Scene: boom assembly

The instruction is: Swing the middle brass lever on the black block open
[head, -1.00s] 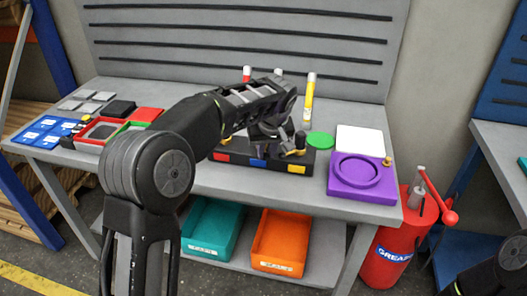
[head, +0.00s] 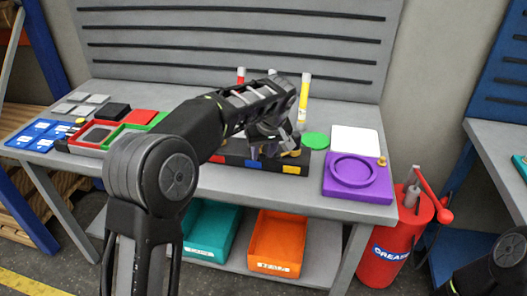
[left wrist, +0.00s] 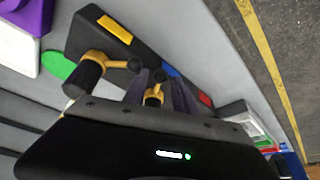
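The black block (head: 234,157) lies on the bench with red, blue and yellow labels along its front; my left arm hides part of it. In the left wrist view, the block (left wrist: 143,47) runs diagonally. The middle brass lever (left wrist: 154,97), by the blue label, shows there between two dark fingers. My left gripper (head: 270,152) is at the block; in the left wrist view its fingers (left wrist: 160,90) are apart, one on each side of that lever. I cannot tell whether they touch it. Another brass lever (left wrist: 115,63) with a black knob is by the yellow label. My right gripper is out of view.
A purple fixture (head: 358,194), a white plate (head: 355,140) and a green disc (head: 315,140) lie right of the block. Coloured trays (head: 90,136) stand at the left. Upright red and yellow tubes (head: 304,100) stand behind. Teal and orange bins (head: 277,245) are below.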

